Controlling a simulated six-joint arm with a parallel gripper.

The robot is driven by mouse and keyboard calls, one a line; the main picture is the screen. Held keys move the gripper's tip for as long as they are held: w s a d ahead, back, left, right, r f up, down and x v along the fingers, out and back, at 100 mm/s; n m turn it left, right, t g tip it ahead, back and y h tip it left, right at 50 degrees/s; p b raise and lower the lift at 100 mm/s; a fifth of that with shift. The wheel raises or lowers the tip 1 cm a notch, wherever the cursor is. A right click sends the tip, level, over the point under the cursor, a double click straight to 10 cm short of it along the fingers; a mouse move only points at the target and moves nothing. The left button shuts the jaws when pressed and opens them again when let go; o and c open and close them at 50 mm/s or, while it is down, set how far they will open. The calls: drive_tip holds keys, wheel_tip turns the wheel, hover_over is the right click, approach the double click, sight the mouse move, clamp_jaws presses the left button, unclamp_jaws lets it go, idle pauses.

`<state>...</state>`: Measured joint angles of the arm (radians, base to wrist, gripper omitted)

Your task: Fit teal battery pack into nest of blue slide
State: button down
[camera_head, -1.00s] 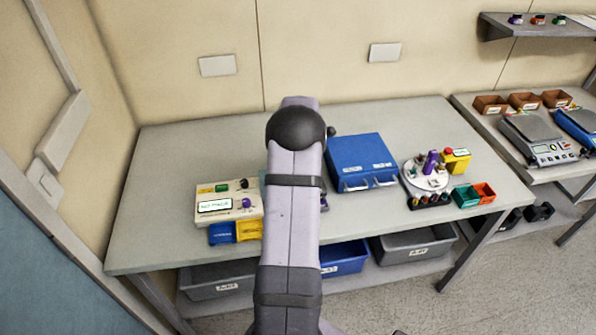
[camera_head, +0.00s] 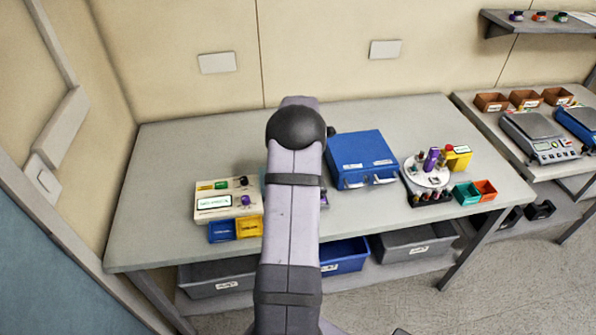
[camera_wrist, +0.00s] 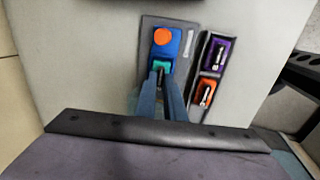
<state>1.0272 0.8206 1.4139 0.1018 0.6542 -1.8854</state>
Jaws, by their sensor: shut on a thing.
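The blue slide (camera_wrist: 172,44) shows in the wrist view on a grey plate (camera_wrist: 150,24), with an orange round knob (camera_wrist: 163,36) on its far part. The teal battery pack (camera_wrist: 161,66) is just nearer than the knob, at the near part of the slide. My gripper (camera_wrist: 160,76) is shut on the pack from above, and its fingers cover part of it. The pack appears within the slide's outline; I cannot tell how deep it sits in the nest. In the head view my arm hides the gripper and the pack.
A dark tray with a purple bay (camera_wrist: 217,54) and an orange bay (camera_wrist: 204,93) stands right of the slide. On the bench (camera_head: 160,170) are a cream device (camera_head: 226,201), a blue case (camera_head: 361,156) and a round turntable (camera_head: 427,174). The bench's left part is clear.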

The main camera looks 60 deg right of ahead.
drive_tip(key=c, duration=2.2)
unclamp_jaws()
drive_tip(key=shift+r+p, duration=0.7)
drive_tip(key=shift+r, duration=0.4)
drive_tip(key=shift+o, duration=0.5)
drive_tip(key=o, duration=0.5)
drive_tip(key=shift+r+p, duration=0.7)
drive_tip(key=shift+r, duration=0.5)
